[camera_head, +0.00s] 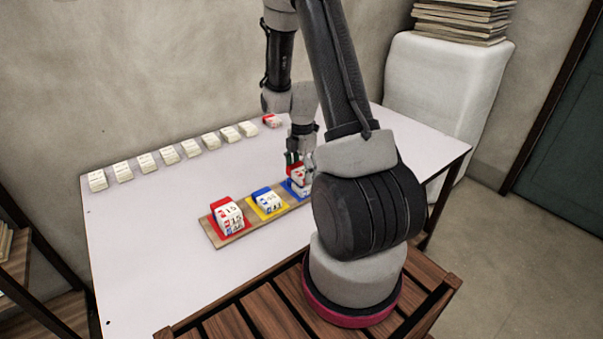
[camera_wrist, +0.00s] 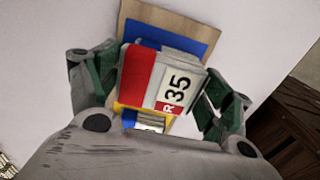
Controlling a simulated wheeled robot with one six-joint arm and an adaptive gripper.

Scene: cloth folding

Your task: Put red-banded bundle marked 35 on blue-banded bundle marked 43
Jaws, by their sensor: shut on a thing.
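My gripper (camera_wrist: 158,95) is shut on the red-banded bundle marked 35 (camera_wrist: 178,85), whose label faces the wrist camera. In the head view, this bundle (camera_head: 296,171) is at the right end of the wooden board, above the blue pad (camera_head: 287,188). A bundle with some blue on it (camera_head: 302,187) shows just under it, partly hidden by my arm; its number is unreadable, and I cannot tell whether the two touch. Another blue-banded bundle (camera_head: 268,201) stands on the yellow pad; its number is too small to read surely.
A red-banded stack (camera_head: 229,217) stands on the board's red pad, at the left end of the wooden board (camera_head: 250,228). Several white bundles (camera_head: 169,155) lie in a row along the table's back, with a red-banded one (camera_head: 271,121) at its right end. The table's front left is clear.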

